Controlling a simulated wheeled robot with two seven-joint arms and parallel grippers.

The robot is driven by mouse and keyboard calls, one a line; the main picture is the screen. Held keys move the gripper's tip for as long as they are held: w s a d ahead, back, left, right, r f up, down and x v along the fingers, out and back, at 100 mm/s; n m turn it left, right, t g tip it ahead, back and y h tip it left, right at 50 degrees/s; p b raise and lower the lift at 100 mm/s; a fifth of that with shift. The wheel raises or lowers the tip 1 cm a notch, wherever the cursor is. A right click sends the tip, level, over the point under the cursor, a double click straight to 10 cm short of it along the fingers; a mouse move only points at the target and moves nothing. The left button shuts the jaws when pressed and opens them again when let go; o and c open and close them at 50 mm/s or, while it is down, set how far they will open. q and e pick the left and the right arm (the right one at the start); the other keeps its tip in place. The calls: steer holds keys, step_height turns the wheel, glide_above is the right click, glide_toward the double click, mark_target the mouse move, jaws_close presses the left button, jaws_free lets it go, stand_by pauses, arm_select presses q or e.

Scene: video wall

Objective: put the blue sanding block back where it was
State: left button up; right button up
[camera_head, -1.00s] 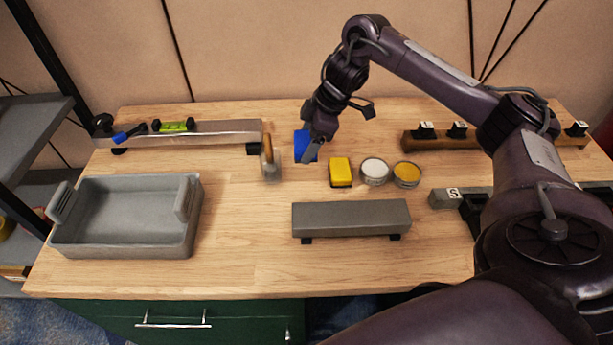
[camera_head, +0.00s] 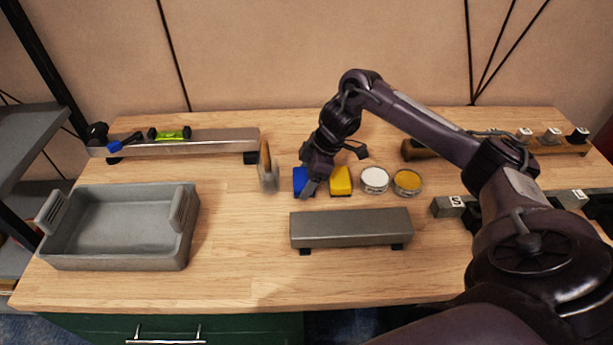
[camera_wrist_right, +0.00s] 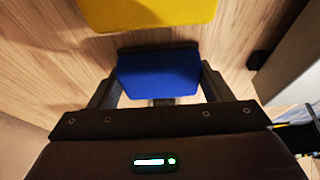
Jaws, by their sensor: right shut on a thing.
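The blue sanding block (camera_head: 301,181) is at the middle of the wooden table, left of the yellow block (camera_head: 341,181) and right of a small grey holder with a wooden-handled tool (camera_head: 266,172). My right gripper (camera_head: 309,186) is shut on the blue block and partly covers it in the head view. In the right wrist view the blue block (camera_wrist_right: 158,75) sits between the two fingers, with the yellow block (camera_wrist_right: 146,12) just beyond. Whether the blue block touches the table is hard to tell. My left gripper is not in view.
Two round tins, one white (camera_head: 374,180) and one yellow (camera_head: 407,182), stand right of the yellow block. A grey raised bar (camera_head: 351,228) lies in front. A grey tray (camera_head: 115,254) stands at left. A rail with a level (camera_head: 170,134) lies behind it.

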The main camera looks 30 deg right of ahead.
steer(key=o, duration=0.9)
steer(key=shift+f, duration=0.15)
steer(key=shift+o, duration=0.2)
steer(key=shift+r, duration=0.25)
steer(key=p+v, duration=0.3)
steer(key=v, duration=0.9)
steer(key=shift+f, duration=0.1)
